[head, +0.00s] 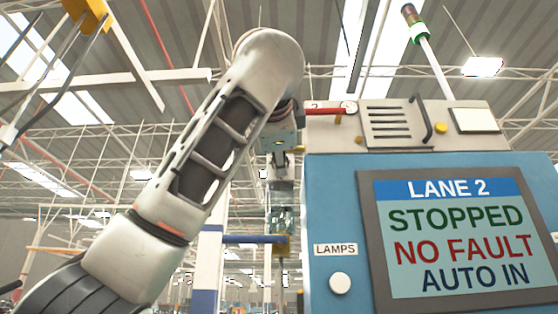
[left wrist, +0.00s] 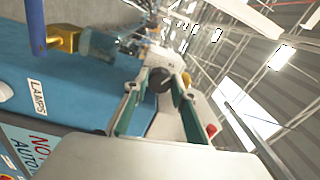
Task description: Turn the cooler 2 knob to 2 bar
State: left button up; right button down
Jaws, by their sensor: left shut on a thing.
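The cooler 2 knob appears to be the dark round knob (left wrist: 160,79) on a pale regulator body in the left wrist view. My left gripper (left wrist: 159,88) is shut on it, with one finger on each side. In the head view my left arm reaches up and over to the regulator beside the blue cabinet. There the arm hides the knob and most of the gripper. A clear bowl (head: 283,205) hangs below the regulator. A small round gauge (head: 350,107) stands by a red pipe (head: 325,111) with a "2" label; its reading is too small to tell. My right gripper is not in view.
The blue cabinet (head: 335,200) stands close on the right, with a screen (head: 450,235) reading LANE 2, STOPPED, NO FAULT, AUTO IN. A brass fitting (head: 280,246) on a blue pipe (head: 245,239) lies below the bowl. A signal lamp pole (head: 435,65) rises above the cabinet.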

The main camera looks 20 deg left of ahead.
pick_arm(q)
jog(key=shift+w+f, duration=0.1)
jog(key=shift+f, duration=0.05)
jog(key=o, duration=1.1)
jog(key=v, duration=0.7)
jog(key=shift+s, duration=0.3)
